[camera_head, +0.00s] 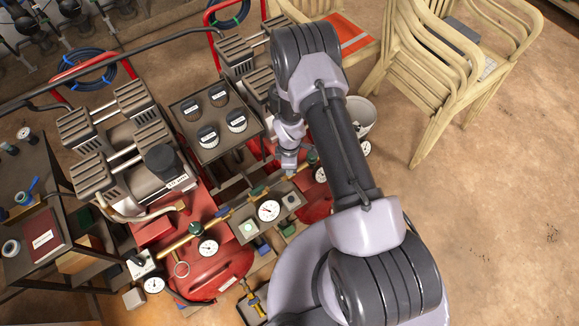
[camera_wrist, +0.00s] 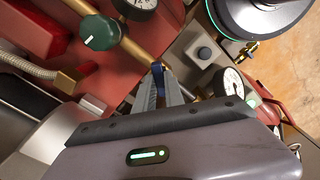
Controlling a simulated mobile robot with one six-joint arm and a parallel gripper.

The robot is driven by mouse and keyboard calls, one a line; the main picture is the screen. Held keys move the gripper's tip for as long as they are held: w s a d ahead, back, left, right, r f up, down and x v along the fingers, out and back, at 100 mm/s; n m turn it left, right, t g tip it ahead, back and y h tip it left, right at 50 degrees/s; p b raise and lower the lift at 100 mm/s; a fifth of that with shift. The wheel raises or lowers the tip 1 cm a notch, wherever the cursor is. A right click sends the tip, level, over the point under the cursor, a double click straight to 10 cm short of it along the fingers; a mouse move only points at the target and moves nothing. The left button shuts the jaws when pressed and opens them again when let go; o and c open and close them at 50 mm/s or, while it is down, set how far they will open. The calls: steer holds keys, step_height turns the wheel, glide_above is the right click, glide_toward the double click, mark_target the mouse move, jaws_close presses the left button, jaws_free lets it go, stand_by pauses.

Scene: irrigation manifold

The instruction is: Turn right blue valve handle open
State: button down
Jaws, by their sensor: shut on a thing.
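The right blue valve handle (camera_wrist: 157,69) shows in the wrist view as a small blue piece between my fingertips, in line with the brass pipe. My gripper (camera_wrist: 164,88) is shut on it, and the fingers hide most of the handle. In the head view my gripper (camera_head: 289,173) reaches down to the brass pipe (camera_head: 236,205), right of the white gauge (camera_head: 268,210). The handle itself is hidden there by my gripper. Another small blue piece (camera_head: 258,190) shows on the pipe, left of my gripper. I cannot tell the handle's exact angle.
A dark green knob (camera_wrist: 100,32) and a white gauge (camera_wrist: 229,82) flank the fingers in the wrist view. Red tanks (camera_head: 215,268) lie below the pipe. A dark panel with several round dials (camera_head: 215,120) stands behind. Stacked chairs (camera_head: 440,70) stand right; open floor (camera_head: 500,220) lies beyond my arm.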

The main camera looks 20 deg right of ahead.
steer(key=n, duration=0.3)
steer(key=shift+n, duration=2)
steer(key=c, duration=1.4)
jaws_free()
steer(key=shift+c, duration=0.2)
step_height(320, 180, up, 18)
steer(key=p, duration=0.6)
steer(key=shift+f, duration=0.25)
